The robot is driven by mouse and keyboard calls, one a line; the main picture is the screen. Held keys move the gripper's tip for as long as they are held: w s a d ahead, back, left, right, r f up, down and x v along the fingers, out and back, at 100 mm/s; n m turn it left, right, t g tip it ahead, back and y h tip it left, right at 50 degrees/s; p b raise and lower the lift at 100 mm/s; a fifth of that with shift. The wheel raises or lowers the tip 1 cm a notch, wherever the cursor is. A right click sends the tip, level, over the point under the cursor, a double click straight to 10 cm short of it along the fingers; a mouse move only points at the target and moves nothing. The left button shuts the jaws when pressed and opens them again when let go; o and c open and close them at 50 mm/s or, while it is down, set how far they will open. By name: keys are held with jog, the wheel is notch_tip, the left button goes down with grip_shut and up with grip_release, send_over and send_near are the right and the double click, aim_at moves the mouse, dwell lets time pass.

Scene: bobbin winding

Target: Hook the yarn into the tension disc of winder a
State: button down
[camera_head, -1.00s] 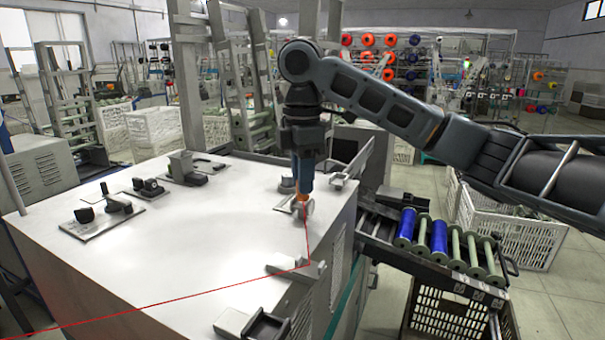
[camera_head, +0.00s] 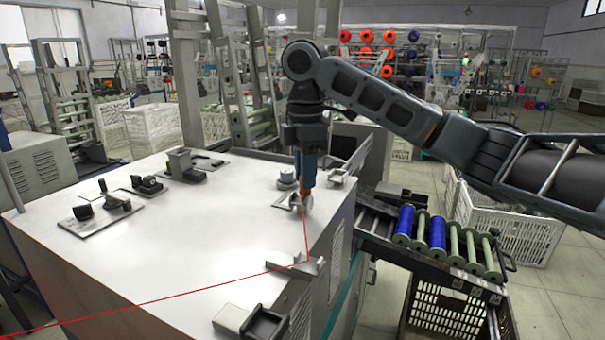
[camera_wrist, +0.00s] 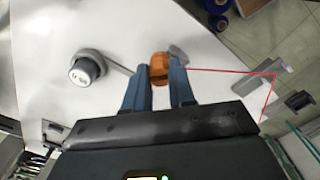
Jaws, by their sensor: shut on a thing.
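My gripper (camera_head: 306,188) points down just above the far right of the white machine top. In the wrist view its blue fingers (camera_wrist: 160,88) are closed about an orange piece (camera_wrist: 159,67), from which the red yarn (camera_wrist: 228,71) runs. In the head view the red yarn (camera_head: 180,299) comes from the lower left, bends at a grey guide (camera_head: 297,268) on the near right edge and rises to my fingertips. A small silver disc part (camera_head: 296,202) is right at the fingertips, partly hidden; I cannot tell whether the yarn touches it. A round grey knob (camera_head: 287,177) stands close beside, left of the fingers.
The white machine top (camera_head: 200,240) is clear in the middle. Small black and grey fittings (camera_head: 113,205) sit on its left and back. A rack of green and blue bobbins (camera_head: 438,238) stands to the right.

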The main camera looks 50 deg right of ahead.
jog(key=shift+w+d+r, duration=0.1)
jog(key=shift+w+d, duration=0.1)
jog(key=shift+d, duration=0.55)
jog(key=shift+w+d, duration=0.2)
jog(key=shift+d, duration=0.55)
jog(key=shift+r+p, duration=0.1)
jog(key=shift+p, duration=0.2)
jog(key=r+p, duration=0.2)
jog(key=d+r+p, duration=0.1)
jog(key=r+p, duration=0.1)
jog(key=shift+w+r+p, duration=0.1)
jog(key=shift+r+p, duration=0.15)
jog(key=shift+p, duration=0.15)
